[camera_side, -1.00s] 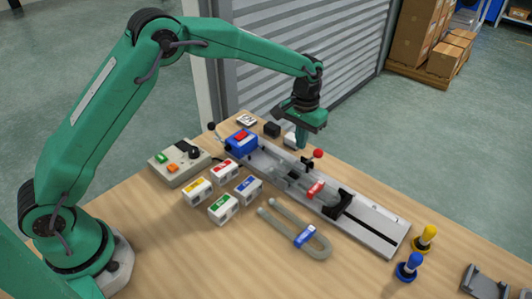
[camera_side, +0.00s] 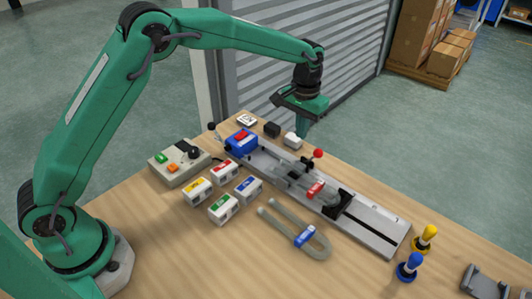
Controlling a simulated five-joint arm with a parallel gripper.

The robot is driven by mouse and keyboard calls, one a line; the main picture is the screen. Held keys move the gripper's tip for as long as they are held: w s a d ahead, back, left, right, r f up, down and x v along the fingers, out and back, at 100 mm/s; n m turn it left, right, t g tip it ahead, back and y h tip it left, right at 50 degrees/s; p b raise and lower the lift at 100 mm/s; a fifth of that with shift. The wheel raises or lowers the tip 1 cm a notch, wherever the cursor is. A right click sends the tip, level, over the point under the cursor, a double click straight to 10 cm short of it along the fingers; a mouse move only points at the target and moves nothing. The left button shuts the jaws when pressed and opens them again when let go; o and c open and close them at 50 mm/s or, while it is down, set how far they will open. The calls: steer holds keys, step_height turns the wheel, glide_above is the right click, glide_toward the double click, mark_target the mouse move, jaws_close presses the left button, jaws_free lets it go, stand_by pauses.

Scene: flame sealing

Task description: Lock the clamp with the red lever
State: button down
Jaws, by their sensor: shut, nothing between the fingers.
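The red ball knob (camera_side: 318,153) of the lever stands up on a short dark stem at the back edge of the long grey rail fixture (camera_side: 375,232). Dark clamp parts sit at its foot; their exact position is too small to tell. A clear glass piece with a red band (camera_side: 315,190) lies along the rail, with its right end at a black block (camera_side: 337,204). My gripper (camera_side: 302,131) is shut and empty, pointing down, and appears above and slightly left of the red knob, apart from it.
White and black blocks (camera_side: 292,141) lie behind the rail. Several labelled boxes (camera_side: 222,208), a control box (camera_side: 180,161) and a bent tube (camera_side: 322,246) lie in front. Blue and yellow-handled tools (camera_side: 409,266) stand at right.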

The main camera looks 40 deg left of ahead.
steer(key=shift+r, duration=2.3)
steer(key=s+a+r+t, duration=0.1)
steer(key=s+a+r, duration=0.3)
steer(key=s+r, duration=0.25)
steer(key=s+a+r+t, duration=0.2)
steer(key=s+a+r, duration=0.2)
steer(key=s+r, duration=0.3)
steer(key=s+a+f+t, duration=0.1)
steer(key=s+a+f, duration=0.1)
steer(key=s, duration=0.7)
steer(key=s+a+f+t, duration=0.1)
steer(key=s+a+f, duration=0.1)
steer(key=s, duration=0.8)
steer(key=shift+s+a+t, duration=0.15)
steer(key=shift+a+t, duration=0.15)
steer(key=shift+a, duration=0.15)
